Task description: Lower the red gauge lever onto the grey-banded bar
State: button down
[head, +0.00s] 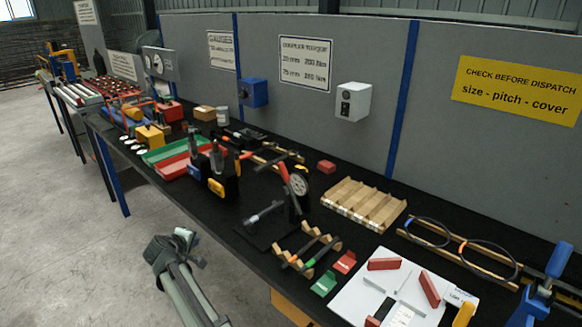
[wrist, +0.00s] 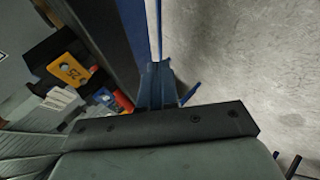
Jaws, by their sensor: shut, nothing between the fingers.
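The gauge stands mid-bench in the head view, with a round white dial (head: 299,184) on a black post. Its red lever (head: 284,174) is raised and slanted beside the dial. A grey rod (head: 264,213) with dark ends lies low in front of the gauge. Dark bars rest across a notched wooden rack (head: 307,249) to the right of it, one with a green part. I cannot make out which bar has the grey band. My gripper (head: 170,250) is shut and empty, off the bench's front edge, well left of and apart from the gauge.
Tools with a yellow tag (head: 216,187), also in the wrist view (wrist: 68,70), stand left of the gauge beside a red tray (head: 180,164). A wooden slatted rack (head: 364,203) and a white board (head: 350,300) lie right. The floor (head: 60,220) before the bench is clear.

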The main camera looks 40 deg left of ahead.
jog(key=w+d+r+m, duration=0.2)
jog(key=w+r+m, duration=0.2)
jog(key=r, duration=0.7)
jog(key=w+d+r+m, duration=0.1)
jog(key=w+r+m, duration=0.3)
jog(key=r, duration=0.6)
jog(key=w+d+r+m+g+h, duration=0.1)
jog(key=w+d+r+m+g, duration=0.1)
jog(key=w+d+r+m, duration=0.45)
jog(key=w+d+r+m+g, duration=0.1)
jog(key=w+d+r+g, duration=0.2)
jog(key=d, duration=0.6)
jog(key=w+d+r+m+g+h, duration=0.1)
jog(key=w+d+r+m, duration=0.3)
jog(key=w+d, duration=0.3)
send_over(290, 186)
jog(key=shift+w+d+f, duration=0.1)
jog(key=shift+f, duration=5.05)
